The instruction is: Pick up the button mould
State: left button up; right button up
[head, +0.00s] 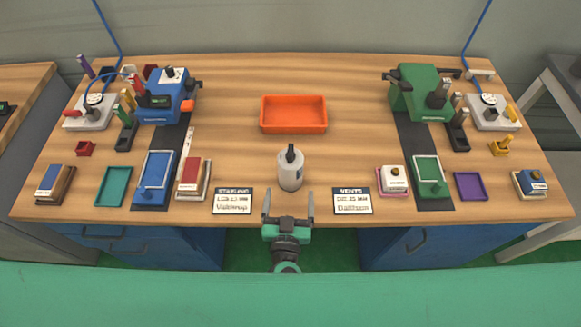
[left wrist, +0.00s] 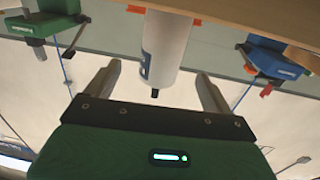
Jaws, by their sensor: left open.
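My left gripper (head: 288,204) is open and empty at the front edge of the wooden table, just in front of a white bottle with a black top (head: 290,168). In the left wrist view the open fingers (left wrist: 159,70) point toward the bottle (left wrist: 166,45), which appears upside down beyond them and is not gripped. No object is clearly recognisable as the button mould. Possible mould-like pieces are the blue framed block (head: 155,178) at left and the green framed block (head: 428,174) at right. My right gripper is not in view.
An orange tray (head: 294,128) lies behind the bottle. Two label cards, left (head: 232,201) and right (head: 352,201), flank my gripper. A blue machine (head: 166,100) and a green machine (head: 414,98) stand at the back. Wood around the orange tray is clear.

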aim_at(290, 179)
pick_arm(q)
jog(key=shift+w+p, duration=0.65)
jog(key=shift+w, duration=2.15)
jog(key=shift+w+f, duration=0.1)
jog(key=shift+w, duration=0.55)
jog(key=shift+d, duration=0.1)
jog(key=c, duration=1.5)
jog(key=shift+c, duration=0.2)
jog(key=shift+r, duration=0.2)
notch_tip(290, 179, up, 10)
jog(key=p, duration=1.1)
jog(key=shift+f+p, duration=0.1)
jog(key=shift+p, duration=0.2)
